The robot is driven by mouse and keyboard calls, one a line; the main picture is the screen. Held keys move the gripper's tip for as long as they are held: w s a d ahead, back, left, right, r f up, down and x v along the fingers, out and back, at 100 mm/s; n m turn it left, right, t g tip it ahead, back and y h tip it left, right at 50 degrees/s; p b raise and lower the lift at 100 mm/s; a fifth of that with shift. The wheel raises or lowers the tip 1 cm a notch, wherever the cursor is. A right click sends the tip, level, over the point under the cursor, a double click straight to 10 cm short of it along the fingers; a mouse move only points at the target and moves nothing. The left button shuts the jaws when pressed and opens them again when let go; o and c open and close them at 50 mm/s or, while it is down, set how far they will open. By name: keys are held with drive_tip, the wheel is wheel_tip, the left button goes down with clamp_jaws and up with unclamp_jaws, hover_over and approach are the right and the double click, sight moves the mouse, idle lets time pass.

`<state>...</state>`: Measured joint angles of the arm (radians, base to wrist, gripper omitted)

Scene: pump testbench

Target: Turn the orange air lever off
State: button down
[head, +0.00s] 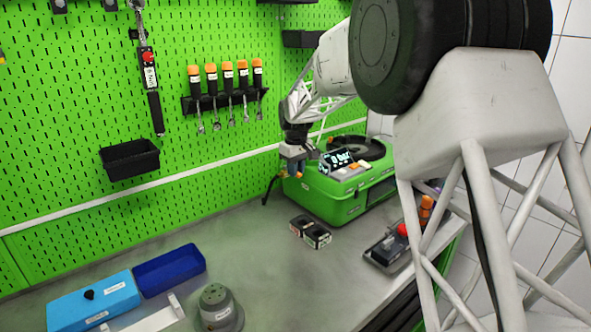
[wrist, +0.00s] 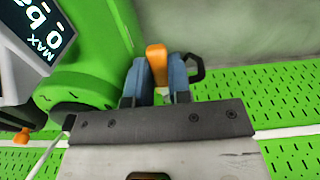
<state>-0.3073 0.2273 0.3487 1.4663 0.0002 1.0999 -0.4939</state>
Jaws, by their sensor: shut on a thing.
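The orange air lever (wrist: 156,62) is between the two blue fingers of my gripper (wrist: 160,78) in the wrist view, and its orange end sticks out past them. My gripper is shut on it. In the head view my gripper (head: 293,158) is at the left front of the green pump testbench (head: 340,200); the lever is mostly hidden there by the fingers. The testbench display (head: 337,160) shows "0 bar"; in the wrist view the display (wrist: 38,30) shows "MAX" and a 0, partly cut off.
A black loop (wrist: 195,68) is beside the right finger. A device with a red knob (head: 402,230) is to the right. Blue bins (head: 168,270) and a grey round part (head: 218,306) are at front left.

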drive_tip(key=c, duration=1)
unclamp_jaws()
drive_tip(key=shift+c, duration=0.2)
drive_tip(key=shift+r, duration=3.95)
drive_tip(key=shift+s+d+r, duration=0.2)
drive_tip(key=shift+s+d, duration=0.15)
drive_tip(key=shift+d, duration=0.05)
drive_tip(key=s+d+r+m+t, duration=0.1)
drive_tip(key=s+d+r+m, duration=0.15)
drive_tip(key=s+d, duration=0.85)
drive_tip(key=s+d+r+m, duration=0.25)
drive_tip(key=s+d, duration=0.35)
drive_tip(key=s, duration=0.8)
drive_tip(key=s+d+f+m, duration=0.1)
drive_tip(key=s+d+f, duration=0.2)
drive_tip(key=s, duration=0.6)
drive_tip(key=s+d+f+m+t, duration=0.1)
drive_tip(key=s+d+f+m, duration=0.1)
drive_tip(key=s, duration=0.8)
drive_tip(key=s+d+f+m, duration=0.1)
drive_tip(key=s+d+f, duration=0.2)
drive_tip(key=s, duration=0.6)
drive_tip(key=shift+s+d+f+t, duration=0.3)
drive_tip(key=shift+d+f, duration=0.05)
drive_tip(key=shift+d, duration=0.25)
